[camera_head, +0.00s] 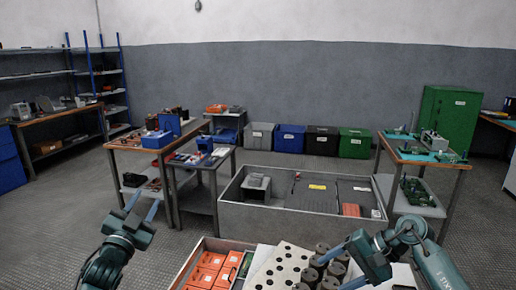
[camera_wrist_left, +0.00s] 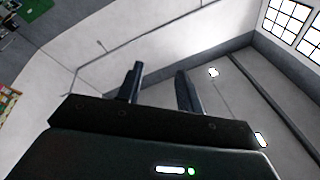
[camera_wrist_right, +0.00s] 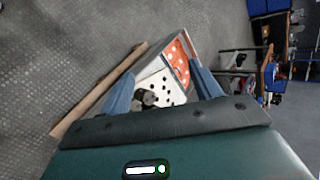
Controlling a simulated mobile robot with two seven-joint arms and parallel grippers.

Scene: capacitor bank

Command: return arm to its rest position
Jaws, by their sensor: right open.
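My left gripper (camera_head: 143,204) is raised at the lower left of the head view, fingers pointing up. In the left wrist view its two fingers (camera_wrist_left: 159,88) stand apart with nothing between them, facing walls and ceiling. My right gripper (camera_head: 332,271) is at the lower right of the head view, fingers pointing left in front of dark cylindrical capacitors (camera_head: 322,250). In the right wrist view its fingers (camera_wrist_right: 164,86) are wide apart and empty. Beyond them the capacitors (camera_wrist_right: 147,97) stand beside a white holed board (camera_wrist_right: 165,89); the board also shows in the head view (camera_head: 283,262).
Orange boxes (camera_head: 209,262) lie in the wooden-edged crate beside the board. A large grey bin (camera_head: 262,217) stands ahead. Workbenches stand left (camera_head: 153,146) and right (camera_head: 440,165). Open floor (camera_head: 80,190) lies at the left.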

